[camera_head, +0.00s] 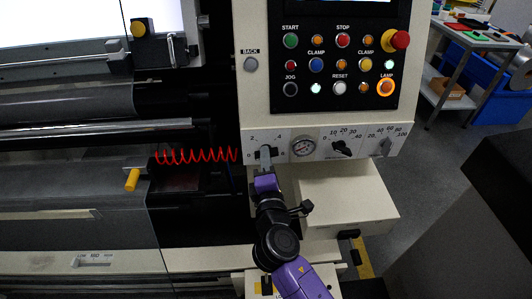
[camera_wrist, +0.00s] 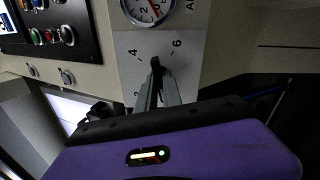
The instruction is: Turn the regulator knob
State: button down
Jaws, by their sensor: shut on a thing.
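The regulator knob (camera_wrist: 156,63) is black and sits on a light panel with a scale marked 2, 4 and 6 in the wrist view. Its pointed end shows just beyond my fingertips, aimed between the 4 and the 6. My gripper (camera_head: 265,155) reaches the left end of the machine's lower panel in the head view and covers most of the knob there. In the wrist view my gripper (camera_wrist: 159,88) has its two grey fingers on either side of the knob, shut on it.
A round pressure gauge (camera_head: 303,146) sits just right of the knob. Two more dials, a black one (camera_head: 342,148) and a grey one (camera_head: 387,147), follow along the panel. A button panel (camera_head: 336,62) is above. A red coiled hose (camera_head: 197,155) hangs to the left.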

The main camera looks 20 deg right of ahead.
jog(key=shift+f+n+p, duration=0.1)
jog(key=shift+n+p, duration=0.65)
jog(key=shift+n, duration=0.95)
jog(key=c, duration=1.5)
grip_release()
jog(key=b+v, duration=0.1)
jog(key=v, duration=0.7)
